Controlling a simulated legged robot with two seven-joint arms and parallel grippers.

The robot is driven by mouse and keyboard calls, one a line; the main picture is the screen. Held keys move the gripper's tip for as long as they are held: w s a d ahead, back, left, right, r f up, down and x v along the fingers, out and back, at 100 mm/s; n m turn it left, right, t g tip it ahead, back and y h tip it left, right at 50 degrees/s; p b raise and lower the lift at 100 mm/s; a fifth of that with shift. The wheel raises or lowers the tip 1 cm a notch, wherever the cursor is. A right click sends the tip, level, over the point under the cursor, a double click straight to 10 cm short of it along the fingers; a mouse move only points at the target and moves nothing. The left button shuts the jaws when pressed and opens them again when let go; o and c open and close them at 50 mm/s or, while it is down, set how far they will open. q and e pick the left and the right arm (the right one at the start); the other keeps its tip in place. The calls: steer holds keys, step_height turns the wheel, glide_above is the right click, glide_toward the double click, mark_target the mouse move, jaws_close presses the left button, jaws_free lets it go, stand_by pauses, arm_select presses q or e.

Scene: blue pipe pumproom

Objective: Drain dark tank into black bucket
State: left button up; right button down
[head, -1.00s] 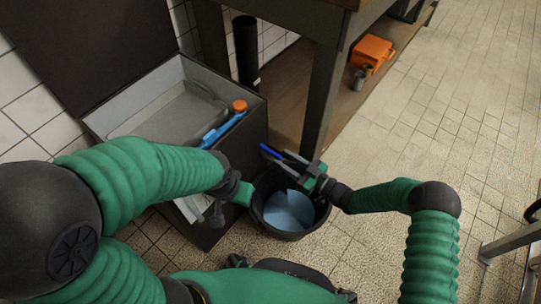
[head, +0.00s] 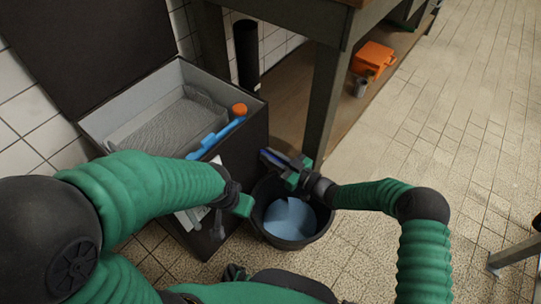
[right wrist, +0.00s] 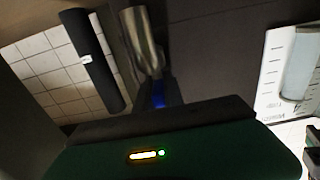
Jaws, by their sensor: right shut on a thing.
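The dark tank (head: 252,150) stands at the left with its lid (head: 85,50) raised and a grey inside. The black bucket (head: 322,228) stands upright on the floor against its front right. A pale blue surface (head: 288,218) shows in the bucket; I cannot tell whether it is liquid. My right gripper (head: 275,162) is above the bucket's back rim, at the tank's side, shut on a blue handle (right wrist: 158,95). A metal pipe (right wrist: 143,40) shows above that handle in the right wrist view. My left gripper (head: 228,212) hangs beside the tank's front, left of the bucket; its jaws are unclear.
A blue tool with an orange cap (head: 217,135) lies along the tank's top edge. A dark upright pipe (head: 246,52) and a table leg (head: 322,110) stand behind. An orange object (head: 374,57) lies on the low shelf. Open tiled floor (head: 440,140) is at the right.

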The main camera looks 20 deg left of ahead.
steer(key=shift+r+m+t+h+p, duration=0.15)
steer(key=shift+m+t+h+p, duration=0.2)
steer(key=shift+t+p, duration=0.4)
steer(key=m+t+h+p, duration=0.4)
steer(key=m+t+p, duration=0.1)
steer(key=p, duration=0.1)
steer(key=shift+s+t, duration=0.15)
steer(key=shift+t, duration=0.2)
steer(key=shift+a+m+t+h+p, duration=0.1)
steer(key=shift+m+t+h+p, duration=0.3)
steer(key=shift+h, duration=0.25)
steer(key=m+t+h+p, duration=0.1)
steer(key=m+t+h, duration=0.1)
steer(key=h, duration=0.1)
steer(key=shift+m, duration=0.25)
steer(key=shift+f+m+t+h, duration=0.1)
steer(key=shift+m+t+h, duration=0.25)
steer(key=shift+m+h, duration=0.6)
steer(key=shift+f+m+t+h, duration=0.1)
steer(key=shift+m+t+h, duration=0.3)
steer(key=shift+h, duration=0.95)
steer(key=c, duration=1.4)
jaws_free()
steer(key=shift+c, duration=0.2)
